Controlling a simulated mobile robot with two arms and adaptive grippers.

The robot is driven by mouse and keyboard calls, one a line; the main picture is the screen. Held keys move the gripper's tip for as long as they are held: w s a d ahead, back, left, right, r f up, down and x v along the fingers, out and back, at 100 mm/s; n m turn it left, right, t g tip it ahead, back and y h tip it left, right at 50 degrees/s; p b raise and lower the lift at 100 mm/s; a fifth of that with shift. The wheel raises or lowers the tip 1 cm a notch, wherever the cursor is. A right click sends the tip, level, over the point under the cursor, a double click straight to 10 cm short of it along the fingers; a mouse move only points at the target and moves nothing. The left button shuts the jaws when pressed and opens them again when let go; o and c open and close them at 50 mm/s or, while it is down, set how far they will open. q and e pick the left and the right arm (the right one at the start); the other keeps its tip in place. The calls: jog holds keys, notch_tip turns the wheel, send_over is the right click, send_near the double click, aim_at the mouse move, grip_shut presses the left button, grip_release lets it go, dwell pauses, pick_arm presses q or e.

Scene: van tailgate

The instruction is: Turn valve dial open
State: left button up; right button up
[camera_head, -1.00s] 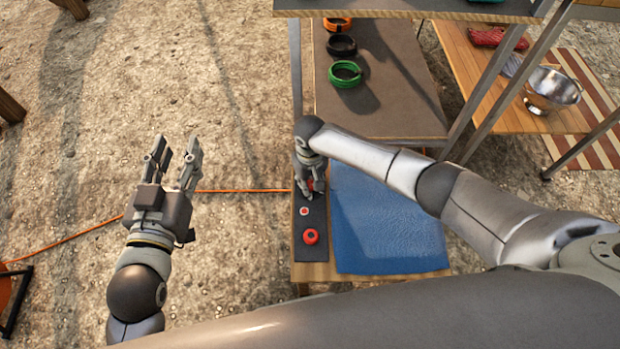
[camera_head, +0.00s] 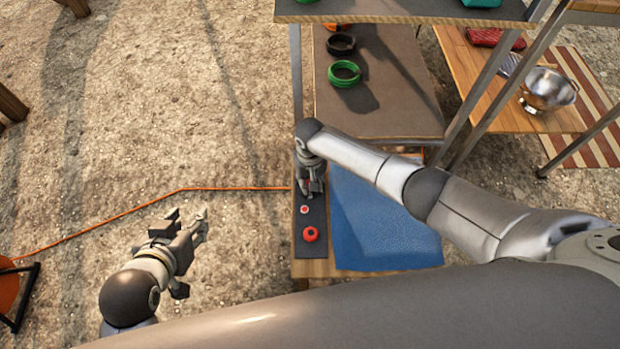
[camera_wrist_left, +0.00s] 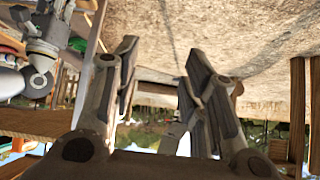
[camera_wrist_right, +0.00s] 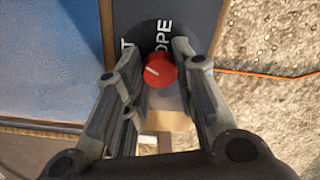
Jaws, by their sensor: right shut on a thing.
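The valve dial (camera_wrist_right: 160,70) is a round red knob with a white pointer line, set on a dark panel (camera_head: 312,250). In the right wrist view the pointer slants up and to the left. Partly covered white lettering, "OPE" and a "T", stands above the dial. My right gripper (camera_wrist_right: 157,60) points down at the panel and is shut on the dial, one finger on each side. In the head view my right gripper (camera_head: 311,190) hides the dial. My left gripper (camera_head: 188,222) is open and empty over the ground, left of the panel.
A red knob (camera_head: 311,234) and a small red button (camera_head: 305,210) sit on the panel nearer me. A blue mat (camera_head: 385,225) lies right of it. Green (camera_head: 344,73) and black (camera_head: 341,45) coils lie behind. An orange cable (camera_head: 235,189) crosses the ground.

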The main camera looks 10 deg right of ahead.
jog(key=m+p, duration=0.2)
jog(key=shift+r+m, duration=0.1)
jog(key=shift+m, duration=0.2)
pick_arm(q)
jog(key=s+a+f+g+y+p, duration=0.1)
jog(key=s+a+g, duration=0.15)
jog(key=s, duration=0.25)
jog(key=s+a+f+g+p, duration=0.1)
jog(key=s+g, duration=0.2)
jog(key=s, duration=0.2)
pick_arm(e)
jog(key=m, duration=0.3)
jog(key=m+p, duration=0.1)
jog(key=m, duration=0.2)
jog(key=shift+m, duration=0.4)
pick_arm(q)
jog(key=x, duration=0.6)
jog(key=shift+d+f+p, duration=0.2)
jog(key=shift+f+p, duration=0.15)
jog(key=shift+p, duration=0.05)
pick_arm(e)
jog(key=shift+m, duration=1.7)
pick_arm(q)
jog(key=shift+f, duration=0.1)
pick_arm(e)
jog(key=o, duration=1.1)
jog(key=shift+c, duration=0.2)
jog(key=shift+r, duration=0.1)
